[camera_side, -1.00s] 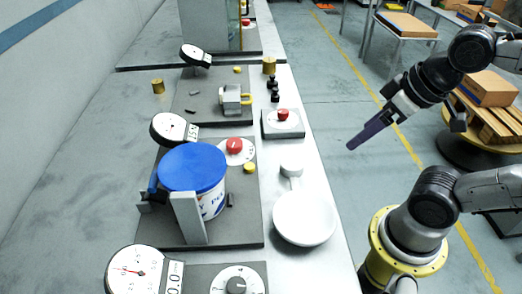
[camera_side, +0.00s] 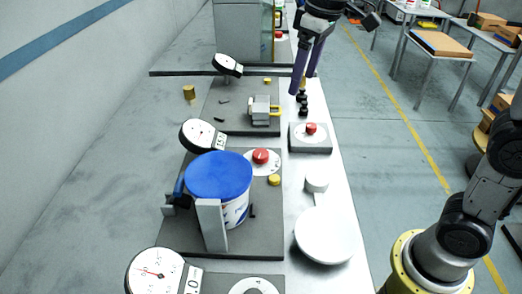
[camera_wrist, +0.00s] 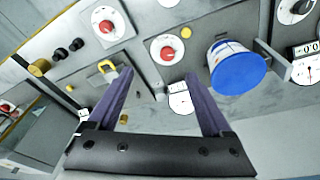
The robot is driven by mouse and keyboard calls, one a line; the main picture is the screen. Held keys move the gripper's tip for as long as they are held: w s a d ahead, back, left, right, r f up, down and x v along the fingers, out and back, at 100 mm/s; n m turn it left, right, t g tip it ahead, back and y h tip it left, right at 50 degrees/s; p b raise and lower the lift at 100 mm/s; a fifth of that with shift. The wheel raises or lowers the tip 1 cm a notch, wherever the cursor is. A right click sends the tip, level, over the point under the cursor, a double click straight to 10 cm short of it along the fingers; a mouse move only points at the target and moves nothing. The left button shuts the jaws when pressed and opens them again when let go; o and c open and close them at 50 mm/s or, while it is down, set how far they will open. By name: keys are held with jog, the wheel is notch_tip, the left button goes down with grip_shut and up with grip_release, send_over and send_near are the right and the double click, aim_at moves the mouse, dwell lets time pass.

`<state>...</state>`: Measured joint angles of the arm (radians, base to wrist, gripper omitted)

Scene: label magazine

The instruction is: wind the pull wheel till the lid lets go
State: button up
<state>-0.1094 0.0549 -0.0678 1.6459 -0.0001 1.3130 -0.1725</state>
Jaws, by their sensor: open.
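A white tub (camera_side: 236,213) with a blue lid (camera_side: 219,175) stands upright on a dark plate, behind a grey upright bracket (camera_side: 211,226). The lid is on the tub; it also shows in the wrist view (camera_wrist: 240,75). A red knob on a white disc (camera_side: 261,156) sits beside the tub; I cannot tell whether it is the pull wheel. A round dial gauge (camera_side: 197,135) stands behind the lid. My gripper (camera_side: 304,84) is open and empty, fingers pointing down above the far bench, away from the tub. Its purple fingers (camera_wrist: 158,76) frame the wrist view.
A small clamp with a yellow handle (camera_side: 265,111) is on the plate beyond. Another gauge (camera_side: 155,271) stands in front.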

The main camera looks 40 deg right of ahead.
jog(key=g, duration=0.1)
send_over(261, 153)
jog(key=d, duration=0.1)
notch_tip(261, 153, down, 5)
jog(key=shift+n+g, duration=0.5)
jog(key=shift+g, duration=0.1)
jog(key=f, duration=1.1)
jog(key=a+f, duration=0.1)
jog(key=f, duration=0.5)
jog(key=shift+f, duration=0.35)
grip_shut()
jog(key=m, duration=0.5)
jog(key=shift+r+m, duration=0.1)
jog(key=shift+m, duration=0.2)
